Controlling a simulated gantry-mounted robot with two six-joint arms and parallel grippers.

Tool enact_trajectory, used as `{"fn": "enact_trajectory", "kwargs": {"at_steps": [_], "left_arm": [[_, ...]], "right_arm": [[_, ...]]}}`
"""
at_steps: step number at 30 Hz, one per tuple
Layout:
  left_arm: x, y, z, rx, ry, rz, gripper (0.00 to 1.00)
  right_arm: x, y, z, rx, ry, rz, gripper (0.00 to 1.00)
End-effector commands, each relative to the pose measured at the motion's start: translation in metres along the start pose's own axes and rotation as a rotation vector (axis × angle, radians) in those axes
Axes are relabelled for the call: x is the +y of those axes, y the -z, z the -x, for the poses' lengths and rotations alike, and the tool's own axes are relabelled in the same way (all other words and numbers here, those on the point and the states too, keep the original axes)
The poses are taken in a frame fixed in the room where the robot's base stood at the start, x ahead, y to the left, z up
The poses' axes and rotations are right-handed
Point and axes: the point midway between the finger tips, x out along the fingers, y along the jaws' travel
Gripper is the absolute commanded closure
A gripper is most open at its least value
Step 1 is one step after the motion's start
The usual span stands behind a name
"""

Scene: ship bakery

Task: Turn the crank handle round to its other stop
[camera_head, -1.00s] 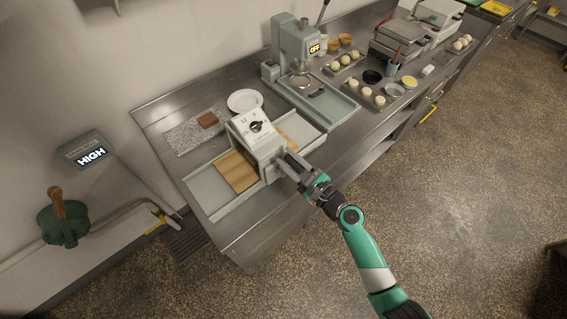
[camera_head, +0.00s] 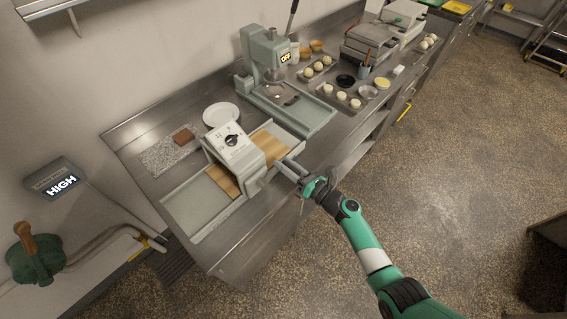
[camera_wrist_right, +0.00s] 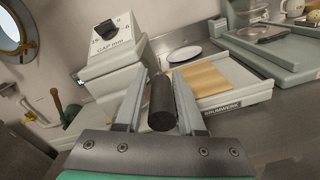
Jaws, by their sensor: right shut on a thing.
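The crank handle's dark cylindrical grip (camera_wrist_right: 161,103) stands between the fingers of my right gripper (camera_wrist_right: 158,92) in the right wrist view. My right gripper (camera_head: 283,168) is shut on it, at the near right side of the pale dough sheeter (camera_head: 236,158). The crank arm is hard to make out in the head view. A tan dough sheet (camera_head: 223,180) shows on the left bed, and more of it (camera_head: 268,143) shows on the right bed. My left gripper is not in view.
A white plate (camera_head: 221,114) and a speckled board (camera_head: 160,158) with a brown block lie behind the sheeter. A grey-green press (camera_head: 268,60) reading OFF stands to the right. A wall display (camera_head: 58,182) reads HIGH. The floor in front is clear.

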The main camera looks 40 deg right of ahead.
Motion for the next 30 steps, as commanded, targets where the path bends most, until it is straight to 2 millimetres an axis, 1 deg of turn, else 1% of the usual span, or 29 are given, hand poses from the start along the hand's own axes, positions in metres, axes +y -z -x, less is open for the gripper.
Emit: {"fn": "enact_trajectory", "kwargs": {"at_steps": [1,15,24,30], "left_arm": [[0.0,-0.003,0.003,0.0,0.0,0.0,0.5],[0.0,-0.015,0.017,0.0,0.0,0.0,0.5],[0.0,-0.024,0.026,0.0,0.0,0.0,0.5],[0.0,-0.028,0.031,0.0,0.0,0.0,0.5]], "right_arm": [[-0.005,0.009,0.001,0.008,0.002,-0.043,1.0],[-0.028,0.039,0.0,0.009,-0.001,-0.491,1.0],[-0.035,0.062,0.0,0.01,-0.004,-0.767,1.0],[-0.036,0.074,0.0,0.01,-0.006,-0.914,1.0]]}}
